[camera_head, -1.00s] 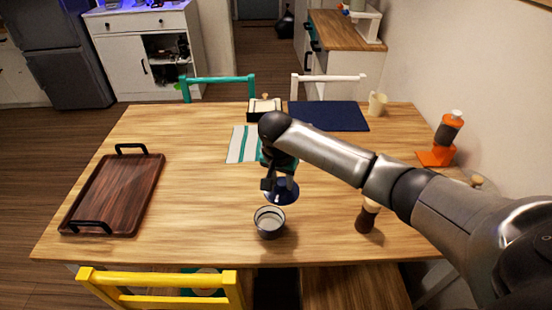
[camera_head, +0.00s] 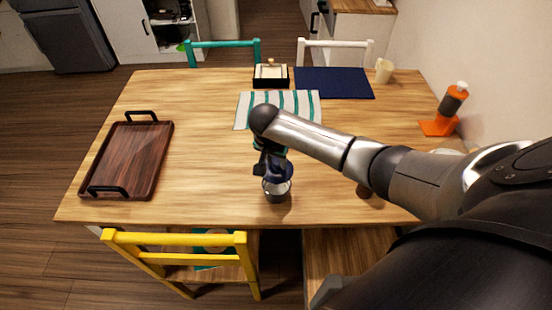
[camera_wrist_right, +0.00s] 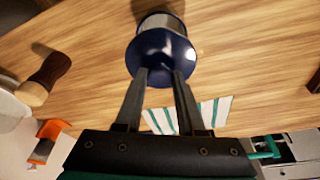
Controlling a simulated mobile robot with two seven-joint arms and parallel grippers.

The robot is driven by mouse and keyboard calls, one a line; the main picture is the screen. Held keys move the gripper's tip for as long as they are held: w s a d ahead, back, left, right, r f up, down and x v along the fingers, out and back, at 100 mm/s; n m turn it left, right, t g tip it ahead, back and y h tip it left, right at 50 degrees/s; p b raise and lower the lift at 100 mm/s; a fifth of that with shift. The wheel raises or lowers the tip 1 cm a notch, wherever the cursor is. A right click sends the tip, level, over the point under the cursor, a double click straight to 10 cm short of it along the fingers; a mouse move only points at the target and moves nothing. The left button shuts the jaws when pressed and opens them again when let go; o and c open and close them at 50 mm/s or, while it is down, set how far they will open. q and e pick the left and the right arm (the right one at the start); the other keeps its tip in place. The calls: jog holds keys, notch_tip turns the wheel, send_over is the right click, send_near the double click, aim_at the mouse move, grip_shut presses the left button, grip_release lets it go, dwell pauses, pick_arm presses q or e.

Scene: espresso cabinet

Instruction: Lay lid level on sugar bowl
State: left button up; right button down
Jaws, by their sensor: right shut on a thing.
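The dark blue lid (camera_head: 281,174) is held by its knob in my right gripper (camera_head: 264,167), which is shut on it. In the head view the lid is just above the far side of the grey sugar bowl (camera_head: 276,192), whose near rim and wall show. In the wrist view the lid (camera_wrist_right: 160,50) lies in front of the fingertips (camera_wrist_right: 162,76) and covers much of the bowl (camera_wrist_right: 163,20). I cannot tell whether lid and rim touch, or whether the lid is quite level. My left gripper is not in view.
A brown mill (camera_wrist_right: 47,78) stands right of the bowl, mostly behind my arm in the head view. A striped cloth (camera_head: 300,103) lies beyond the bowl. A wooden tray (camera_head: 128,160) is at left, an orange dispenser (camera_head: 446,115) at right. Table left of the bowl is clear.

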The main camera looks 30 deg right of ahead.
aim_at(275, 171)
jog(key=shift+f+b, duration=1.3)
jog(key=shift+f, duration=1.4)
jog(key=shift+p, duration=0.55)
jog(key=shift+f, duration=0.85)
dwell(2.0)
grip_release()
dwell(0.5)
jog(key=shift+r, duration=0.1)
jog(key=shift+r+p, duration=3.4)
jog(key=shift+p, duration=0.6)
